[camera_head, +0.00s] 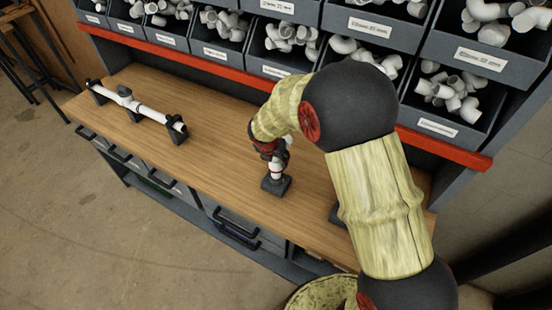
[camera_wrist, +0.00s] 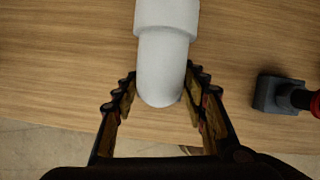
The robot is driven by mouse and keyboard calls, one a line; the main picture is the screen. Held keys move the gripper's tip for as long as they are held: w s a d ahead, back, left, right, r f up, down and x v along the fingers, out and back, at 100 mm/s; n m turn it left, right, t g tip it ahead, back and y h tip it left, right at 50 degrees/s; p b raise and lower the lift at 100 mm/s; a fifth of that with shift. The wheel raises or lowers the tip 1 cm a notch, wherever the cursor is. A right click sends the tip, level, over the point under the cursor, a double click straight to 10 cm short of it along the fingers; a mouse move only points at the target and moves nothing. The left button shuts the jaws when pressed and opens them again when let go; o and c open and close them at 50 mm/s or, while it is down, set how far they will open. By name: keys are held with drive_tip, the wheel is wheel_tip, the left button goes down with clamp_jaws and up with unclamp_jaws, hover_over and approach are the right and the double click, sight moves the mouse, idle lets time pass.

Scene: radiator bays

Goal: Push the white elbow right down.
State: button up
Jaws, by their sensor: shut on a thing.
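The white elbow (camera_wrist: 165,50) fills the upper middle of the wrist view, with its wider collar at the top edge and its rounded bend between the fingers. My gripper (camera_wrist: 160,82) is shut on it, one dark ridged finger on each side. In the head view my gripper (camera_head: 281,157) is above a dark stand (camera_head: 276,187) on the bench, with a short white upright pipe (camera_head: 276,172) on that stand. My arm and gripper hide most of the elbow there. How far the elbow sits on the pipe cannot be told.
A white pipe assembly (camera_head: 145,110) lies on dark supports at the bench's left. A dark block with a red-ringed part (camera_wrist: 272,95) stands right of the gripper in the wrist view. Bins of white fittings (camera_head: 285,45) line the back, above a red rail (camera_head: 180,57). Bare wood (camera_head: 215,125) lies between.

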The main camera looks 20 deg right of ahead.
drive_tip(key=shift+f+b, duration=0.5)
drive_tip(key=shift+f, duration=0.5)
idle(0.4)
drive_tip(key=o, duration=1.4)
drive_tip(key=shift+c, duration=0.2)
drive_tip(key=v, duration=1.2)
